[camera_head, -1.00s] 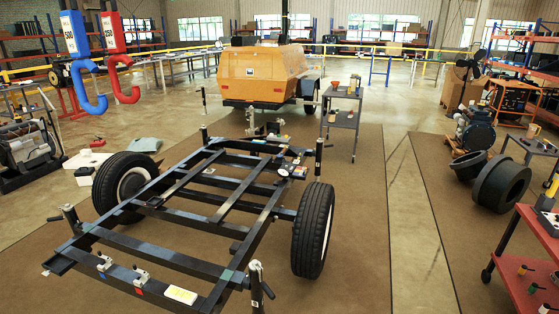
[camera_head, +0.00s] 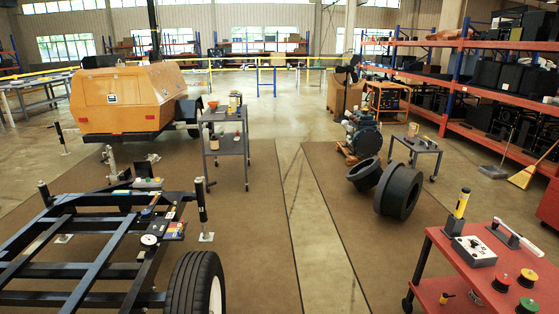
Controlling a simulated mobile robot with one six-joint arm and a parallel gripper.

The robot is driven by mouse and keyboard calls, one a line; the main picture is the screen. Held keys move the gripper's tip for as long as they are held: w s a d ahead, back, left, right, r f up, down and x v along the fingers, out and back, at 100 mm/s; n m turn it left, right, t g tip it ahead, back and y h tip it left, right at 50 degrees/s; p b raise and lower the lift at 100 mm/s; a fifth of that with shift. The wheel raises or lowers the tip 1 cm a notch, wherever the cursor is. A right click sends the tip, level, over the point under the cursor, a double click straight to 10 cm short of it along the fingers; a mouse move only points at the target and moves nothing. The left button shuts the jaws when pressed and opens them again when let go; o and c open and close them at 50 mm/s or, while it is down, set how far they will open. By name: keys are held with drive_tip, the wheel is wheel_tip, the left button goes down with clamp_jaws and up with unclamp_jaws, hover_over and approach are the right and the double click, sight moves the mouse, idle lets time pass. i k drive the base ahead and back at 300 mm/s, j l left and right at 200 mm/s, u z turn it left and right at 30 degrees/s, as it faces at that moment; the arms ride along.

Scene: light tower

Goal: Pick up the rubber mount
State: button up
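No part is clearly recognisable as the rubber mount. Small round pieces with dark sides lie on the red cart (camera_head: 470,262) at the lower right: one with a red top (camera_head: 501,281), one with a yellowish top (camera_head: 527,277) and one with a green top (camera_head: 527,305). They may be rubber mounts, but they are too small to tell. My gripper is not in view.
A black trailer frame (camera_head: 100,270) with a tyre (camera_head: 196,285) stands at the lower left. A grey cart (camera_head: 226,146) and an orange enclosure (camera_head: 113,100) stand behind it. The mat's middle is clear.

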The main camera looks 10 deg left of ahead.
sight(146, 214)
drive_tip(key=i+u, duration=0.1)
drive_tip(key=i, duration=0.7)
drive_tip(key=i+u, duration=0.1)
drive_tip(key=i, duration=0.7)
drive_tip(key=i+l+u, duration=0.1)
drive_tip(key=i, duration=0.7)
drive_tip(key=i+l+u, duration=0.1)
drive_tip(key=i, duration=0.7)
drive_tip(key=i+j+u, duration=0.2)
drive_tip(key=u, duration=0.25)
drive_tip(key=i+u, duration=0.8)
drive_tip(key=u, duration=0.15)
drive_tip(key=i+l+u, duration=0.15)
drive_tip(key=i+u, duration=0.2)
drive_tip(key=u, duration=0.15)
drive_tip(key=i+l+u, duration=0.3)
drive_tip(key=u, duration=0.15)
drive_tip(key=i+l+u, duration=0.2)
drive_tip(key=l+u, duration=0.25)
drive_tip(key=i+l+u, duration=0.1)
drive_tip(key=i+u, duration=0.25)
drive_tip(key=i+l+u, duration=0.2)
drive_tip(key=u, duration=0.15)
drive_tip(key=i, duration=0.1)
